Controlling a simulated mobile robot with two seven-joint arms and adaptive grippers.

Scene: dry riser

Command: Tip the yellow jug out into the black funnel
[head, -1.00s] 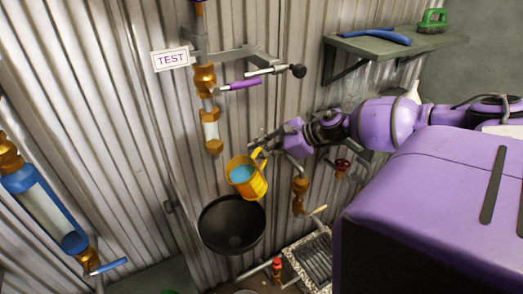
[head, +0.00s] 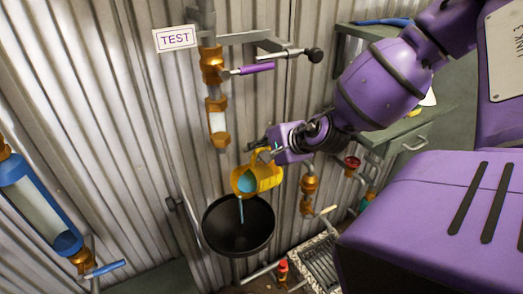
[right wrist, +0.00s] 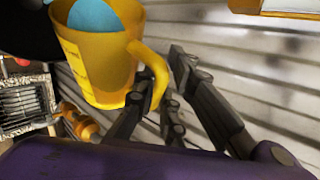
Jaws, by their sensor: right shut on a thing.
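The yellow jug (head: 259,178) is tilted to the left in the head view, and a thin stream of blue liquid runs from its lip into the black funnel (head: 262,222). Blue liquid also shows inside the jug in the right wrist view (right wrist: 100,62). My right gripper (head: 272,150) is shut on the jug's handle, above and to the right of the funnel. In the wrist view its dark fingers (right wrist: 165,90) stand around the yellow handle. The funnel is a wide black bowl against the corrugated wall. My left gripper is not in view.
A brass pipe with a sight glass (head: 218,122) and a purple lever (head: 252,69) stands just above the jug. A brass valve (head: 308,184) is close at its right. A blue-capped glass cylinder (head: 38,205) is at far left. A metal grate (head: 322,262) lies below.

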